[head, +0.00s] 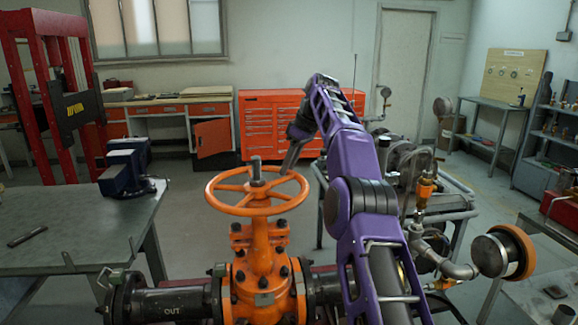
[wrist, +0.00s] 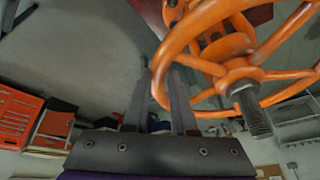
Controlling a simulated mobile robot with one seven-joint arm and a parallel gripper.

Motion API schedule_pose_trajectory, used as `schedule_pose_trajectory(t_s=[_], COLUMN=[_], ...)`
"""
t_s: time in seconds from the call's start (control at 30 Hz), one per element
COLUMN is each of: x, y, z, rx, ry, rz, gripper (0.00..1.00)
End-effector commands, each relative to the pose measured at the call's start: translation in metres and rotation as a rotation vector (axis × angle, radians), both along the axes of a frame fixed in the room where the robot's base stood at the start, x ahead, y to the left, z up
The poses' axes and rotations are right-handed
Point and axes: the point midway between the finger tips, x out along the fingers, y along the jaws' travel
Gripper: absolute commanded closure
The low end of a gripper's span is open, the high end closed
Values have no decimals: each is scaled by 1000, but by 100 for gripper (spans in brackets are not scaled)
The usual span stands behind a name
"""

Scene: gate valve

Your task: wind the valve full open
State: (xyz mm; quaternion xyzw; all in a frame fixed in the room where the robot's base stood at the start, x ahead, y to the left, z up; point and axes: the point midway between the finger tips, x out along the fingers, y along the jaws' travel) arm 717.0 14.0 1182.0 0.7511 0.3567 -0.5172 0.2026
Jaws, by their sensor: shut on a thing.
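The orange handwheel (head: 250,211) sits level on top of the orange gate valve (head: 262,252). A dark threaded stem (head: 256,168) stands up above its hub. My gripper (head: 288,168) reaches down at the back right of the wheel in the head view. In the wrist view, the fingers of my gripper (wrist: 158,72) lie on either side of the handwheel rim (wrist: 178,42) and are shut on it. The wheel's spokes and the stem (wrist: 252,112) show to the right there. The exact contact is partly hidden by the right finger.
A grey workbench (head: 70,228) with a blue vise (head: 128,168) stands left of the valve. A dark pipe marked OUT (head: 170,307) runs left from it. Pipework with a gauge (head: 495,255) stands at the right. Open floor lies behind the wheel.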

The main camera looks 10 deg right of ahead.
Motion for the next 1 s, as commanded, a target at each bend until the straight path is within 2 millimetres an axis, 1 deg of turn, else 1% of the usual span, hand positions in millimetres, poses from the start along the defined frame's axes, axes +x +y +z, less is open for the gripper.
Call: schedule_pose_trajectory(t_s=[0.03,0.27,0.3,0.43,0.47,0.77,1.0], x=[0,0,0,0,0,0,-4], y=[0,0,0,0,0,0,6], z=[3,2,2,1,1,1,9], rx=[1,1,1,0,0,-1,-1], ry=[-7,-5,-5,-3,-3,1,-1], rz=[0,0,0,0,0,0,0], gripper=[100,100,72,48,45,45,45])
